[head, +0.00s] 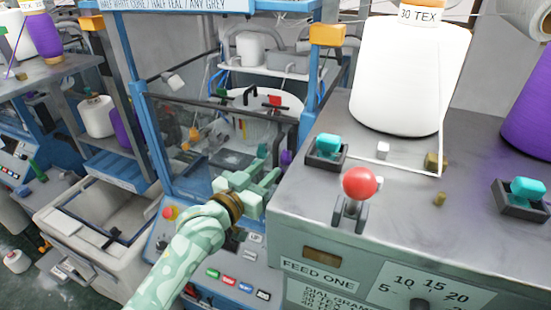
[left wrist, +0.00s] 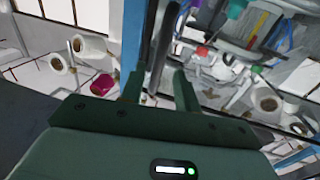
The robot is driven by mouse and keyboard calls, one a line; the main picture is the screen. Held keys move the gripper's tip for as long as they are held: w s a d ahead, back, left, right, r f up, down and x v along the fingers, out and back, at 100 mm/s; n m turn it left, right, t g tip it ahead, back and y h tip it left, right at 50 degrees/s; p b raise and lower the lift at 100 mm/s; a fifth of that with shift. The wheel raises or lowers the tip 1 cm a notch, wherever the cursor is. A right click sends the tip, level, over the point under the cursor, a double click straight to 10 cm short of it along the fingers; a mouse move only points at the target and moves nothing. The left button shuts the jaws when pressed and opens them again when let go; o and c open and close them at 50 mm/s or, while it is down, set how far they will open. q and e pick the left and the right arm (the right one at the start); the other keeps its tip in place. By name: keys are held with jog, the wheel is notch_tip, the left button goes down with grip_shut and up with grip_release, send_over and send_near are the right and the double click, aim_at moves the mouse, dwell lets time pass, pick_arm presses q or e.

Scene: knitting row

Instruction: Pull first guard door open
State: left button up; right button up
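The first guard door (head: 195,135) is a clear panel in a dark frame on the front of the blue knitting machine. It looks shut across the machine's opening. My left gripper (head: 263,177) is in front of the door's lower right part, beside the grey feed cabinet. In the left wrist view, the two fingers (left wrist: 158,86) are apart. A dark upright bar (left wrist: 161,52) lies in line with the gap between them; I cannot tell whether it touches a finger or is the door's handle. My right gripper is not in view.
The grey feed cabinet (head: 375,205) stands close on the right, with a red-knobbed lever (head: 360,184) and a large white yarn cone (head: 410,75) on top. A button panel (head: 235,287) is below the gripper. A pale bin (head: 85,225) stands at left.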

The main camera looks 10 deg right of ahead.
aim_at(274, 164)
pick_arm(q)
jog(key=x, duration=0.5)
jog(key=shift+s, duration=0.1)
jog(key=shift+c, duration=0.3)
grip_shut()
